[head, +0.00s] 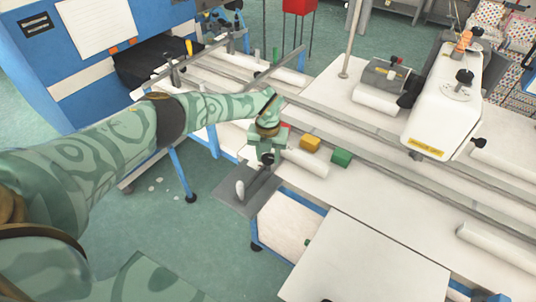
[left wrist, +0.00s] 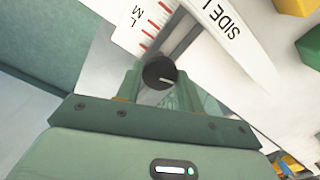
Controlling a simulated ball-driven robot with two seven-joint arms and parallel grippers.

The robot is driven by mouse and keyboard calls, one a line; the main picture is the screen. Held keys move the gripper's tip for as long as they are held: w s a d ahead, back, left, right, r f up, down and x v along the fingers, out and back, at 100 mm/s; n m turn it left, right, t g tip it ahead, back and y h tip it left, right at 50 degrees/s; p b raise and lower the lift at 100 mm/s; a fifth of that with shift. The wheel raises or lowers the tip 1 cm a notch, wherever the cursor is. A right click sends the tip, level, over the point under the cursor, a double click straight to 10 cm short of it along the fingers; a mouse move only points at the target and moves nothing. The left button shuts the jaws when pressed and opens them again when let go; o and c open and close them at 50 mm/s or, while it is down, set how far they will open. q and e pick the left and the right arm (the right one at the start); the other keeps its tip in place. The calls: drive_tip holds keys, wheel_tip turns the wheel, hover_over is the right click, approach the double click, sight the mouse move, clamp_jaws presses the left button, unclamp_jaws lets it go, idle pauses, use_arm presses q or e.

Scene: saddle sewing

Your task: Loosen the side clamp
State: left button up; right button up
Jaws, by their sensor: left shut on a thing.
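The side clamp's round black knob (left wrist: 160,74) has a white pointer line and sits between the fingers of my left gripper (left wrist: 160,90) in the left wrist view. The gripper is shut on it. A white scale (left wrist: 160,18) with red marks and the letters L and M lies just beyond the knob, next to a white part (left wrist: 222,22) lettered "SIDE", partly cut off. In the head view my left gripper (head: 265,146) points down at the near left end of the white table, and the black knob (head: 269,159) shows at its fingertips. My right gripper is not in view.
A yellow block (head: 310,144) and a green block (head: 341,158) lie right of the gripper. A grey plate (head: 232,199) with a white handle (head: 240,188) sticks out at the table's corner. The white sewing machine (head: 445,100) stands at the right.

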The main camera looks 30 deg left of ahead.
sight(268, 157)
use_arm(q)
drive_tip(key=shift+w+r, duration=0.1)
drive_tip(key=shift+r, duration=0.05)
drive_tip(key=o, duration=1)
wheel_tip(268, 157, up, 16)
drive_tip(key=p, duration=0.2)
drive_tip(key=shift+p, duration=0.4)
